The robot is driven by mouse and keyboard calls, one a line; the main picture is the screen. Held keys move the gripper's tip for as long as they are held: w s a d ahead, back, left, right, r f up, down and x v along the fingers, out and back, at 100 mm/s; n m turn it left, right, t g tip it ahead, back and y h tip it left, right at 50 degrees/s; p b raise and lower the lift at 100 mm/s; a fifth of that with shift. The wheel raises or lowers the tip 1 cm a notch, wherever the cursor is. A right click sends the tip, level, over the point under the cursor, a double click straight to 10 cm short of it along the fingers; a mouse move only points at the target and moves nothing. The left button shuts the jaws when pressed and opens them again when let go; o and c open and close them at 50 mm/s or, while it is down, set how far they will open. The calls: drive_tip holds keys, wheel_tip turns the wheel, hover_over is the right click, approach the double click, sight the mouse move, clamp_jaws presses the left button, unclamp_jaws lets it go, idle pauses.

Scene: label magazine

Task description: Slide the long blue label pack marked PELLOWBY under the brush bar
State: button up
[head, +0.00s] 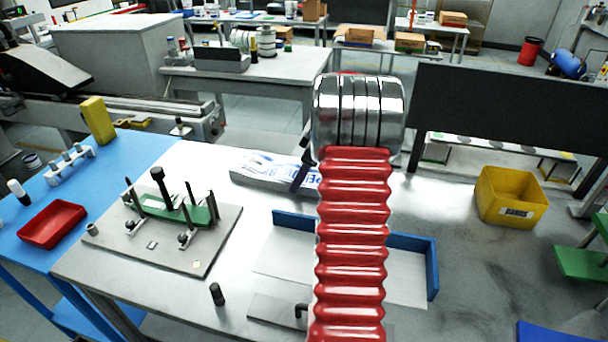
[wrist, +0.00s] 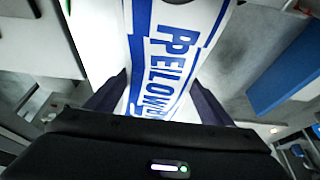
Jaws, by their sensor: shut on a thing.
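The long white pack with blue bands and blue PELLOWBY lettering (wrist: 178,55) runs lengthwise between my fingers in the wrist view. In the head view its printed top (head: 262,163) shows left of my red arm, over a grey side or slab; I cannot tell if it touches the table. My gripper (wrist: 158,85) is shut on the pack, with a dark finger on each side. In the head view a dark finger (head: 303,172) shows beside it. The blue-walled tray (head: 413,243) lies nearer, partly behind my arm. I cannot make out a brush bar for certain.
A fixture plate with upright pins (head: 205,250) stands left of the tray. A small black cylinder (head: 217,294) stands in front of it. A yellow bin (head: 511,196) is at the right. A blue wall (wrist: 290,75) shows right of the pack in the wrist view.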

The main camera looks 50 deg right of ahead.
drive_tip(key=shift+w, duration=0.1)
drive_tip(key=o, duration=1.8)
drive_tip(key=v, duration=1.3)
drive_tip(key=shift+r, duration=0.35)
